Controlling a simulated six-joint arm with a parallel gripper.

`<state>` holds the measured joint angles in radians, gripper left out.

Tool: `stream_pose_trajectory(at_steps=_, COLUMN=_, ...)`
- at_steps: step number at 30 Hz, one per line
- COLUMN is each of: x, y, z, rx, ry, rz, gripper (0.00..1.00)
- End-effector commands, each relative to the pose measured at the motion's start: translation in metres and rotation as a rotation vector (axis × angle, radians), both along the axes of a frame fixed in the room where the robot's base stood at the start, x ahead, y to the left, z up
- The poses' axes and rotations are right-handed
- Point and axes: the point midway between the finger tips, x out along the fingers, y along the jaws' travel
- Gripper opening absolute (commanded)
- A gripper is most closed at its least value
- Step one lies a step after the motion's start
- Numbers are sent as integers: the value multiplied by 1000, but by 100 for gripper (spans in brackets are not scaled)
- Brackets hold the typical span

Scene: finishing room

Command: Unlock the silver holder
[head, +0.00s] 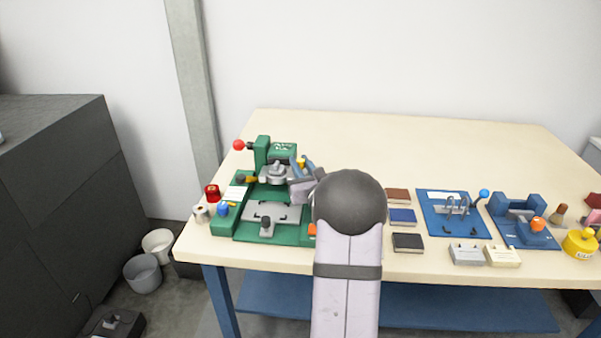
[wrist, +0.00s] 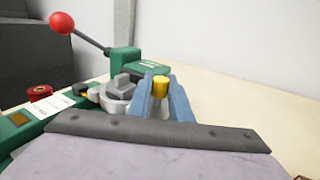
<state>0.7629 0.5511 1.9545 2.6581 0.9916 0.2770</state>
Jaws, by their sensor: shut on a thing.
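The silver holder (head: 274,174) is a round grey metal part with a raised block on top, mounted on the green machine (head: 262,150) at the table's left. In the wrist view the holder (wrist: 116,92) is just left of my fingers. My gripper (head: 301,166) reaches in from the machine's right side. Its blue fingers (wrist: 161,92) are shut on a small yellow knob (wrist: 160,84), whose top shows between the fingertips. The knob's lower part and its link to the holder are hidden behind my fingers and wrist.
A lever with a red ball (head: 239,145) rises at the machine's left. A red spool (head: 212,192) stands beside the base. Right of my arm lie several small books, a blue fixture (head: 438,226) and a blue clamp (head: 508,234). The table's back is clear.

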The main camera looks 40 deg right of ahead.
Motion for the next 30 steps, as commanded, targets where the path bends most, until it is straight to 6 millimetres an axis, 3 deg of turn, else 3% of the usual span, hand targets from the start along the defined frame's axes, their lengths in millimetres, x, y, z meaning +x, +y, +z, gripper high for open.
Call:
stream_pose_trajectory(at_steps=11, x=0, y=1, z=-8, rx=-3, ry=-3, rz=-73, gripper=0)
stream_pose_trajectory(at_steps=30, x=0, y=0, z=-3, rx=-1, ry=1, rz=-146, gripper=0)
